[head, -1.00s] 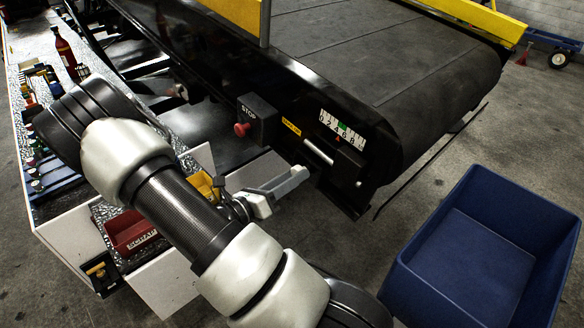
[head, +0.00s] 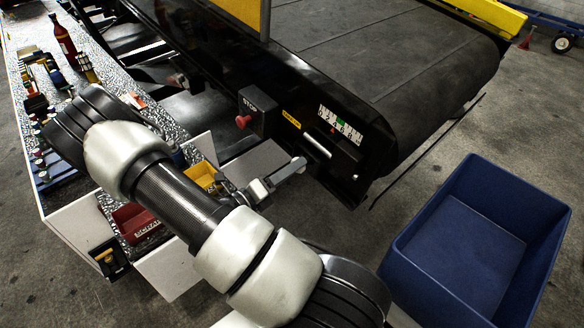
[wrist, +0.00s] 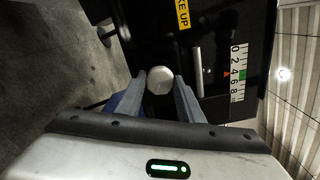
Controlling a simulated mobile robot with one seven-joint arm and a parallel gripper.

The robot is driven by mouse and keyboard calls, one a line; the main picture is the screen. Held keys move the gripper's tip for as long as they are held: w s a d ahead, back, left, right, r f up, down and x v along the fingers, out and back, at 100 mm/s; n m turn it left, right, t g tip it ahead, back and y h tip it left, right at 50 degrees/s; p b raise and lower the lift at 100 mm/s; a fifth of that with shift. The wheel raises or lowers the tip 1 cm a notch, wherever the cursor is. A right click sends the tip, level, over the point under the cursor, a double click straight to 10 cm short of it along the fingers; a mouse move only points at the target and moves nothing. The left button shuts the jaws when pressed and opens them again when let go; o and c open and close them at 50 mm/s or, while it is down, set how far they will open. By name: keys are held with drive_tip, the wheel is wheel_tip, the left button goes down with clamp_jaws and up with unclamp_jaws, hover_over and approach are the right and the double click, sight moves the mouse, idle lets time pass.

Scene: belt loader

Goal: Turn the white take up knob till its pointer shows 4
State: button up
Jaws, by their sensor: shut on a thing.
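The white take up knob (wrist: 159,80) shows as a round end between the two fingers in the wrist view. My gripper (wrist: 160,86) is shut on it, one finger on each side. In the head view my gripper (head: 299,164) reaches to the machine's side, and I cannot make the knob out there. The white scale (wrist: 238,73) is marked 0 to 8 with a green band. Its red pointer (wrist: 227,73) stands at about the 4 in the wrist view. The scale also shows in the head view (head: 352,132), too small to read exactly.
A pale bar (wrist: 196,72) lies between the knob and the scale. A red stop button (head: 242,121) sits on a black box left of the scale. A blue bin (head: 460,245) stands on the floor at right. A cluttered bench (head: 62,215) is at left.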

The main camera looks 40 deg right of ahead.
drive_tip(key=o, duration=1.1)
drive_tip(key=shift+c, duration=0.2)
drive_tip(key=s+a+b, duration=0.1)
drive_tip(key=a+b, duration=0.1)
drive_tip(key=a, duration=1.5)
drive_tip(key=shift+s+a, duration=0.2)
